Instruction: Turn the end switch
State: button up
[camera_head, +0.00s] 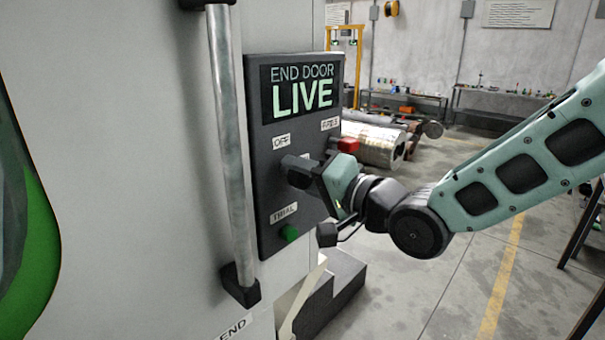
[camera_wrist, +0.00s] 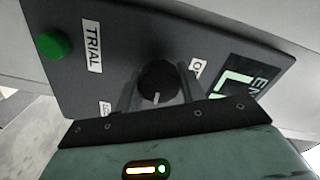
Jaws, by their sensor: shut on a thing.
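The end switch is a round black knob (camera_wrist: 159,78) with a white pointer line, on a dark grey panel (camera_head: 262,205). In the wrist view its pointer is towards the gripper body, and OFF and TRIAL labels show around it. My gripper (camera_head: 300,168) reaches the panel from the right, and its two fingers sit on either side of the knob, shut on it. In the head view the gripper hides the knob. The panel's display (camera_head: 301,88) reads "END DOOR LIVE" in pale green letters.
A green button (camera_head: 289,233) is below the TRIAL label and a red button (camera_head: 347,146) is at the panel's right. A vertical metal handle bar (camera_head: 232,150) stands just left of the panel. Metal cylinders (camera_head: 372,143) lie behind, and the floor at right is mostly open.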

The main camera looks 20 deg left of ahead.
jog(key=shift+f, duration=0.1)
dwell(0.3)
jog(key=o, duration=1)
jog(key=shift+c, duration=0.2)
jog(key=shift+d, duration=0.1)
jog(key=b+v, duration=0.3)
jog(key=v, duration=1.4)
jog(key=shift+s, duration=0.2)
jog(key=shift+f, duration=0.1)
